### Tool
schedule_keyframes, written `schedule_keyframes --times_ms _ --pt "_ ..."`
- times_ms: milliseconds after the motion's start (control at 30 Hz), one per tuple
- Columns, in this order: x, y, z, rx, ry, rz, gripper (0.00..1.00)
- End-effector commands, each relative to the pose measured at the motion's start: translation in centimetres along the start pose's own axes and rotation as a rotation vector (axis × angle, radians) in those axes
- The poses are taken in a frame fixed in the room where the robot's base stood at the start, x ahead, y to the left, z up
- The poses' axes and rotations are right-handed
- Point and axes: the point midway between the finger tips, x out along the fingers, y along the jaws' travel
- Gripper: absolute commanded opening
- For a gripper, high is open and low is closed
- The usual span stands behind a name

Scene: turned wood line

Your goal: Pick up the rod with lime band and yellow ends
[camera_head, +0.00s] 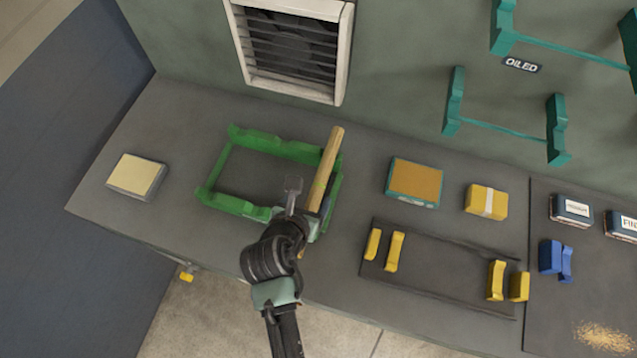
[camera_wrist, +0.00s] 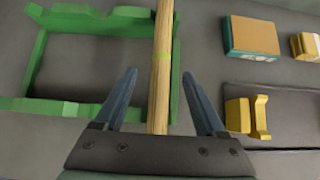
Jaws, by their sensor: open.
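A pale wooden rod (camera_head: 331,158) with a lime band lies along the right side of a green rack (camera_head: 227,205). In the wrist view the rod (camera_wrist: 162,90) runs up the picture, with its band above the level of my fingertips. Whether its ends are yellow I cannot tell. My gripper (camera_wrist: 160,75) is open, one finger on each side of the rod, with a gap at both sides. In the head view my gripper (camera_head: 304,203) is over the rod's near part and hides its near end.
A box with an orange top (camera_head: 415,182) and a yellow box (camera_head: 486,202) stand to the right. A dark tray (camera_head: 445,268) with yellow holders (camera_head: 395,252) is in front of them. A cream-topped block (camera_head: 137,176) is at left. A vent (camera_head: 293,48) and teal brackets (camera_head: 557,130) are on the wall.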

Motion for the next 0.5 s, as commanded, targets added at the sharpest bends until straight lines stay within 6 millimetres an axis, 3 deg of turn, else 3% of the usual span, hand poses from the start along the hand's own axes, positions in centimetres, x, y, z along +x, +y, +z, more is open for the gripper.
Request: schedule_keyframes --times_ms 167,500 --pt "0.8 -0.1 0.1 0.001 0.001 -0.001 0.72" --pt "4.8 -0.2 0.3 0.002 0.000 0.000 0.72"
